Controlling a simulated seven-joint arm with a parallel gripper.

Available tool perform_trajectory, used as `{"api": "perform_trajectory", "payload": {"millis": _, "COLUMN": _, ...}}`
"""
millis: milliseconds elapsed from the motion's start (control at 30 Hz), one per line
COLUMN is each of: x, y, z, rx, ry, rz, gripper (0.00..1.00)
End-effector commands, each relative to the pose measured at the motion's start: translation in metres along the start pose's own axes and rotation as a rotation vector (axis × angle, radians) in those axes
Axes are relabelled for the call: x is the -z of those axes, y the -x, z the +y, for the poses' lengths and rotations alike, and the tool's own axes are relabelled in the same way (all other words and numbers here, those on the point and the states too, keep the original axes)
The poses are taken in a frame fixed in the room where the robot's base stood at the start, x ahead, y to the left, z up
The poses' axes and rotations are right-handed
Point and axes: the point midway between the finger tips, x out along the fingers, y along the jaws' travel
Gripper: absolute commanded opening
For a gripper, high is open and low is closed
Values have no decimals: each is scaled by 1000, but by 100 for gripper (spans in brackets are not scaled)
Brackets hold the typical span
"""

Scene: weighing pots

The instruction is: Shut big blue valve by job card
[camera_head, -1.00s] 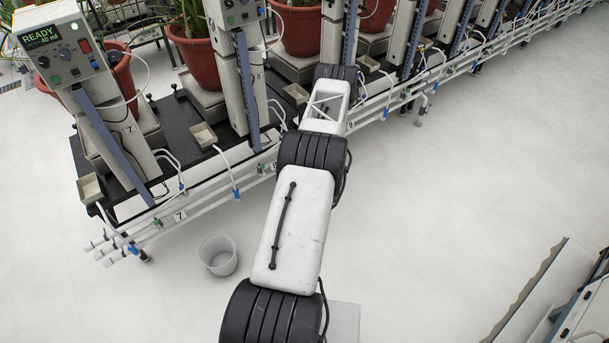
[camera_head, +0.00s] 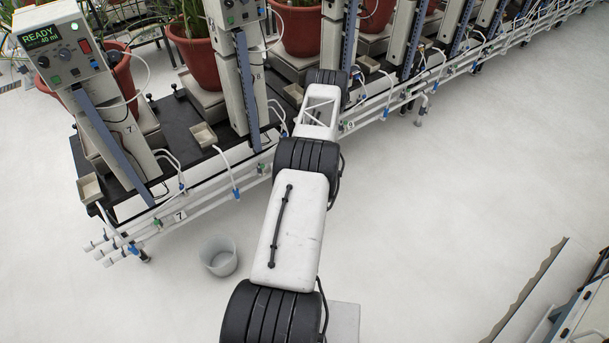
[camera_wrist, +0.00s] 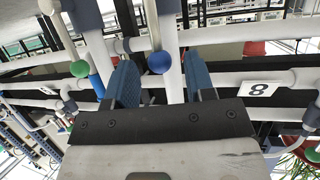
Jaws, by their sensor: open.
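In the wrist view my gripper (camera_wrist: 161,88) is open, with its two blue fingers spread. A round blue knob (camera_wrist: 160,62) shows between the fingers, in front of a white pipe; I cannot tell whether either finger touches it. A plate marked 8 (camera_wrist: 262,89) is on a pipe to the right. In the head view my arm hides the gripper. Blue valves (camera_head: 236,193) sit along the white pipes there. I see no job card.
White pipes (camera_head: 215,197) run along the front of the black bench (camera_head: 180,120), which holds potted plants (camera_head: 198,60) and control posts. The unit at the left reads READY (camera_head: 42,37). A bucket (camera_head: 219,256) stands on the floor. Open floor lies to the right.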

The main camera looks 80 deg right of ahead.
Motion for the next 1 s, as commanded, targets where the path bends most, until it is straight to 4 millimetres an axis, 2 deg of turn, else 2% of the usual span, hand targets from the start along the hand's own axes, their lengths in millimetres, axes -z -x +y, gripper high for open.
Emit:
{"api": "perform_trajectory", "payload": {"millis": 300, "x": 0, "y": -22, "z": 0, "rx": -1, "ry": 0, "rz": 0, "gripper": 49}}
{"api": "perform_trajectory", "payload": {"millis": 733, "x": 0, "y": -26, "z": 0, "rx": -1, "ry": 0, "rz": 0, "gripper": 49}}
{"api": "perform_trajectory", "payload": {"millis": 1000, "x": 0, "y": -26, "z": 0, "rx": -1, "ry": 0, "rz": 0, "gripper": 8}}
